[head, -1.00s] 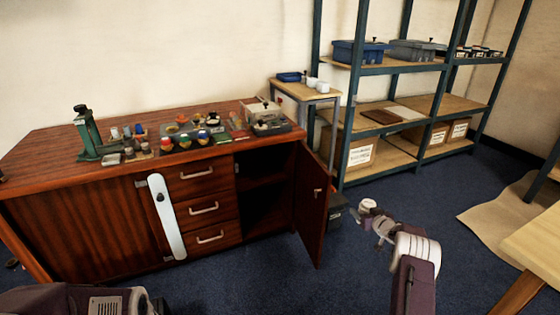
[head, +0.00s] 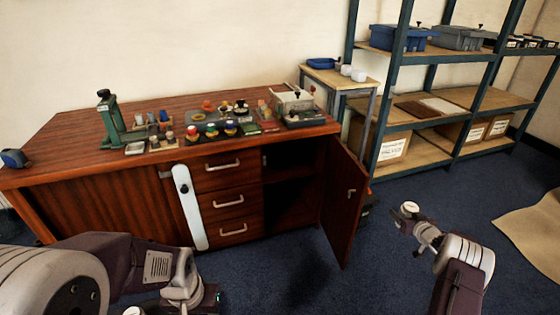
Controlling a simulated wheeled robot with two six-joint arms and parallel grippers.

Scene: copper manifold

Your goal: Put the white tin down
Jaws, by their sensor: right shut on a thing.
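A small white tin (head: 409,207) is at the tip of my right gripper (head: 406,221), low right in the head view. The gripper is shut on it and holds it above the blue carpet, to the right of the open cabinet door. The fingers are small and partly hidden by the tin. My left gripper (head: 210,297) is at the bottom edge, in front of the cabinet, and its fingers cannot be made out. Two more white tins (head: 346,69) (head: 359,75) stand on the small side table (head: 322,76) beside a blue dish.
The wooden cabinet (head: 75,148) carries a green press (head: 112,122), several small jars and a grey box (head: 304,117). Its open door (head: 343,205) sticks out into the room. Blue-framed shelving (head: 380,125) stands at right.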

